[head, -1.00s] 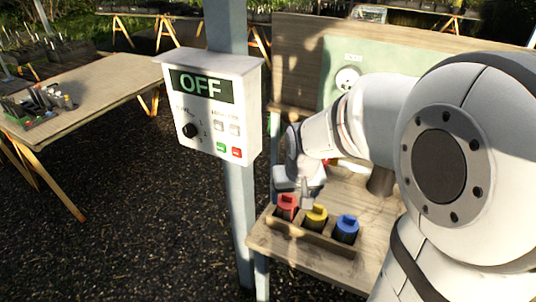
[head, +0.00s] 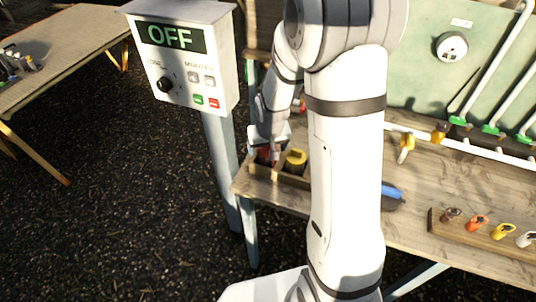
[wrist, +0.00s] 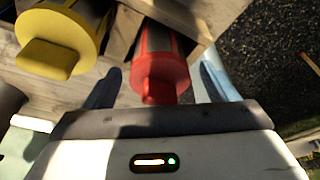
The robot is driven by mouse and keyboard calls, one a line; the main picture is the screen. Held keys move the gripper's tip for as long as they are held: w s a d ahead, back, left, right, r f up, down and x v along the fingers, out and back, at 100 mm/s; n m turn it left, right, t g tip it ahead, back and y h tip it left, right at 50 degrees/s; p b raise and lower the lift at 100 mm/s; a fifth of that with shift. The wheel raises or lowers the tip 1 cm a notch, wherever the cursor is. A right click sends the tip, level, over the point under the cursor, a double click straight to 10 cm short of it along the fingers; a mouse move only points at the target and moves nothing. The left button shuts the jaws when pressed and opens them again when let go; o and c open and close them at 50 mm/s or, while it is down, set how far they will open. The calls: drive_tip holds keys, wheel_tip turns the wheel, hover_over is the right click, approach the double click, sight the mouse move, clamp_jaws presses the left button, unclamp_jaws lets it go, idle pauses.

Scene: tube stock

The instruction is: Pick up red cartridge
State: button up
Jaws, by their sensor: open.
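The red cartridge (head: 263,155) stands in the leftmost place of a wooden rack (head: 262,174) in the head view, partly hidden by my gripper (head: 269,148). In the wrist view the red cartridge (wrist: 163,70) lies between the two blue-grey fingers of my gripper (wrist: 160,72). The fingers are open, one on each side, with gaps showing. I cannot tell how deep they reach along it. The yellow cartridge (head: 295,160) stands beside it to the right, and shows at the upper left of the wrist view (wrist: 58,42).
A control box (head: 190,60) reading OFF stands on a post left of the rack. A blue and dark object (head: 392,194) shows partly behind my arm. A wooden strip (head: 485,238) with several coloured pieces lies at the right. White tubes with green ends lean on the back panel.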

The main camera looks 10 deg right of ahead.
drive_tip(key=shift+f, duration=0.25)
drive_tip(key=shift+c, duration=0.2)
drive_tip(key=c, duration=1)
